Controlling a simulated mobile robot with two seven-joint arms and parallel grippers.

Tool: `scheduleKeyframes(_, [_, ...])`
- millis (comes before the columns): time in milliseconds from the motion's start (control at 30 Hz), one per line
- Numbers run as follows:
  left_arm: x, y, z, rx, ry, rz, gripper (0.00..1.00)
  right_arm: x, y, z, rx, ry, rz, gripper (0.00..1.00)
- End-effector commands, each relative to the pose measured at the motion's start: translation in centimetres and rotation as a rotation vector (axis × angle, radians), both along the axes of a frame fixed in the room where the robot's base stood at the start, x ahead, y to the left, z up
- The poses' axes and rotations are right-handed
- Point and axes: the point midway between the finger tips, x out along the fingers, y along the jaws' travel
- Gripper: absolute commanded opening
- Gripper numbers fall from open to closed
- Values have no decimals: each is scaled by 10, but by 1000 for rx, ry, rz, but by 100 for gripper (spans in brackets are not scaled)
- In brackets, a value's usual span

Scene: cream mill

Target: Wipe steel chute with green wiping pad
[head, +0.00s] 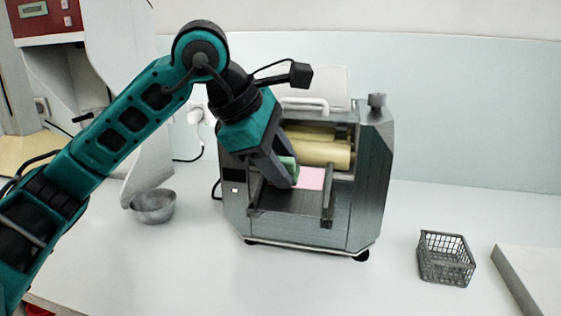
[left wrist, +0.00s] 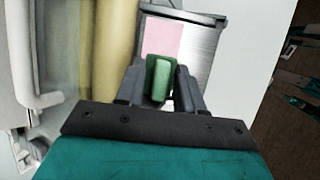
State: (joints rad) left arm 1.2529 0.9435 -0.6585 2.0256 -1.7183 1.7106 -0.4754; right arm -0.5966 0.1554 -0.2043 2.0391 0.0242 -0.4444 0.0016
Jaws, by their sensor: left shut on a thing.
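My left gripper (head: 283,172) reaches over the grey mill (head: 370,180) in the head view. It is shut on the green wiping pad (left wrist: 159,78), which shows between the two fingers in the left wrist view. The steel chute (head: 285,199) sticks out of the front of the mill, below the rollers. A pink patch (head: 312,179) lies on the chute, to the right of the pad in the head view. The chute also shows in the left wrist view (left wrist: 199,45). I cannot tell whether the pad touches the chute. My right gripper is in neither view.
Cream rollers (head: 322,152) lie just behind the chute. A metal bowl (head: 153,206) stands left of the mill, and a grey wire basket (head: 446,258) stands at the right. A pale flat block (head: 530,275) lies at the right edge. The white counter between mill and basket is clear.

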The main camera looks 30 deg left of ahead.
Motion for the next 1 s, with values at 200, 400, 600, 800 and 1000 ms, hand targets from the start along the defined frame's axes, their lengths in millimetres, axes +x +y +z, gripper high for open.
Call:
scheduleKeyframes(200, [-15, -4, -10, 4, 8, 0, 13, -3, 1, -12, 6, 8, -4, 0])
scheduleKeyframes(400, [-23, -6, -13, 4, 8, -3, 13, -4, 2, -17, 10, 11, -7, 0])
scheduleKeyframes(600, [-37, -9, -17, 4, 7, 0, 13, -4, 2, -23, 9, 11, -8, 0])
scheduleKeyframes(800, [-38, -9, -16, 3, 7, 0, 13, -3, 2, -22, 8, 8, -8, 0])
scheduleKeyframes(1000, [-38, -10, -16, 2, 5, -1, 13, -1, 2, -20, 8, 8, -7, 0])
